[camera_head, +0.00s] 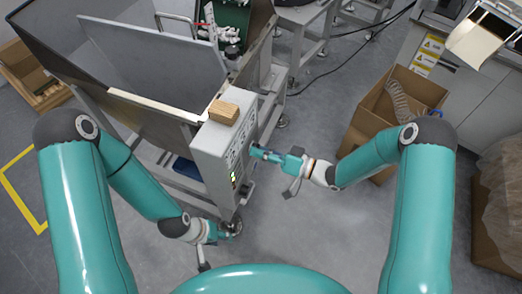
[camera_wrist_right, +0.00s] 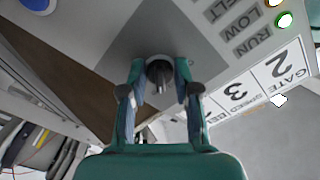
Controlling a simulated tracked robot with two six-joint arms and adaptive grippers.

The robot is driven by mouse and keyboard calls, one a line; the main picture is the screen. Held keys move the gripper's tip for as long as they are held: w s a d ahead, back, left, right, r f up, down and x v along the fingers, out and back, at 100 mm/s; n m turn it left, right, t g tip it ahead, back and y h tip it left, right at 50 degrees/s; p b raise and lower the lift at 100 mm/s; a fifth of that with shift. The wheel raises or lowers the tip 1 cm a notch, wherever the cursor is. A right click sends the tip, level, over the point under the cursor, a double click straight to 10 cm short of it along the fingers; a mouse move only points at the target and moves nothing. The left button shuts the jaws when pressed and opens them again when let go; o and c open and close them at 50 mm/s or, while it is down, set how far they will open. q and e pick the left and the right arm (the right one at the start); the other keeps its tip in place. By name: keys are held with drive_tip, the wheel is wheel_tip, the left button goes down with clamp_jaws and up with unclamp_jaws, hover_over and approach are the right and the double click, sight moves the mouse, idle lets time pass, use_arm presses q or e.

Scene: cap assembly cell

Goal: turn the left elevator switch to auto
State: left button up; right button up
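The grey control box (camera_head: 212,152) stands at the end of the hopper in the head view. In the right wrist view a dark round switch knob (camera_wrist_right: 159,70) sits on a grey diamond-shaped plate (camera_wrist_right: 180,35) on the box's panel. My right gripper (camera_head: 257,152) is at the panel side of the box. In the right wrist view its two fingers (camera_wrist_right: 159,82) stand open on either side of the knob, with narrow gaps seeming to show. The knob's pointer setting cannot be read. My left gripper (camera_head: 232,230) is low, near the foot of the stand, and its fingers are too small to judge.
A wooden block (camera_head: 224,112) lies on top of the control box. The panel shows labels reading LOW and RUN and a lit green lamp (camera_wrist_right: 284,20). An open cardboard box (camera_head: 378,115) stands to the right. The floor (camera_head: 330,225) between is clear.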

clamp_jaws()
drive_tip(key=shift+w+d+f+n+b, duration=0.1)
drive_tip(key=shift+n+b, duration=2.15)
drive_tip(key=shift+b, duration=0.85)
drive_tip(key=shift+w+f+n+b, duration=0.1)
drive_tip(key=shift+n+b, duration=2.15)
drive_tip(key=shift+b, duration=0.85)
drive_tip(key=o, duration=0.7)
unclamp_jaws()
drive_tip(key=shift+r, duration=0.1)
